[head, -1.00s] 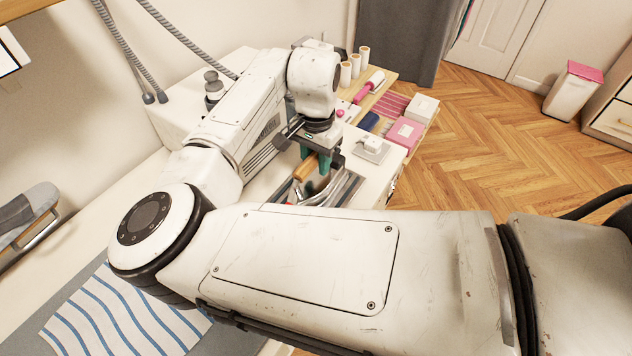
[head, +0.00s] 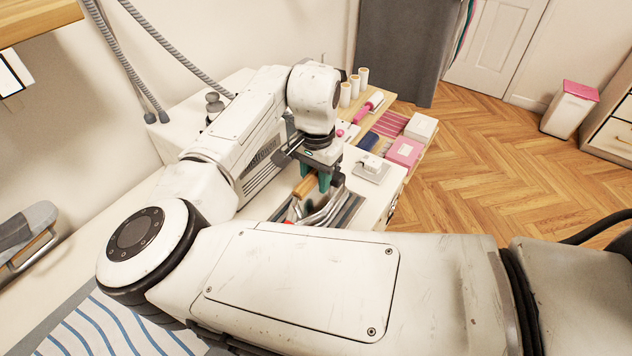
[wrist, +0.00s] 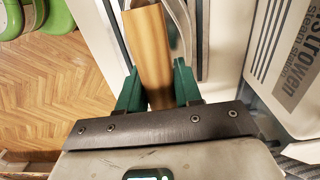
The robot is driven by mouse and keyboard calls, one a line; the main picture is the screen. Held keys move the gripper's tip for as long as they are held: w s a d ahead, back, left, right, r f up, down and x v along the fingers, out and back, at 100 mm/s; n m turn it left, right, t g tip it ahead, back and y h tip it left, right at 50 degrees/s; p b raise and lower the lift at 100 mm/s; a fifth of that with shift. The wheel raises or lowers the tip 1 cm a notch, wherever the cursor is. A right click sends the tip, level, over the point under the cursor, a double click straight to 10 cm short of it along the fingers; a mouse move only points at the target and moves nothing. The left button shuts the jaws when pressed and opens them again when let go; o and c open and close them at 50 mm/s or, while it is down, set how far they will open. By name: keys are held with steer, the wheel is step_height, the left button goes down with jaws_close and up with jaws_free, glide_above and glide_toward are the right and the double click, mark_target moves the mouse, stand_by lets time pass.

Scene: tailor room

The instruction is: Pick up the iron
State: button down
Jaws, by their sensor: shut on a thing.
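The iron shows mostly as its wooden handle (head: 306,187), with curved silver metal (head: 330,212) beside it on the striped rest of the table unit. In the wrist view the tan handle (wrist: 152,52) lies between the two green fingers of my gripper (wrist: 157,88). My gripper (head: 318,181) points down and is shut on the iron's handle. The iron's body is largely hidden by my arm and gripper, so I cannot tell whether it is clear of the surface.
A white steam station (wrist: 285,50) stands close beside the handle. Pink boxes (head: 404,151), thread spools (head: 354,85) and a small white device (head: 371,167) sit on the table behind. A striped cloth (head: 110,325) lies at lower left.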

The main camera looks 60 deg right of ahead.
step_height(320, 180, up, 3)
steer(key=shift+f+b, duration=0.15)
steer(key=shift+b, duration=0.25)
steer(key=s+a+r+b, duration=0.2)
steer(key=s+a+r, duration=0.7)
steer(key=s+r, duration=0.1)
steer(key=shift+s+a, duration=0.2)
steer(key=shift+s, duration=0.05)
stand_by(0.4)
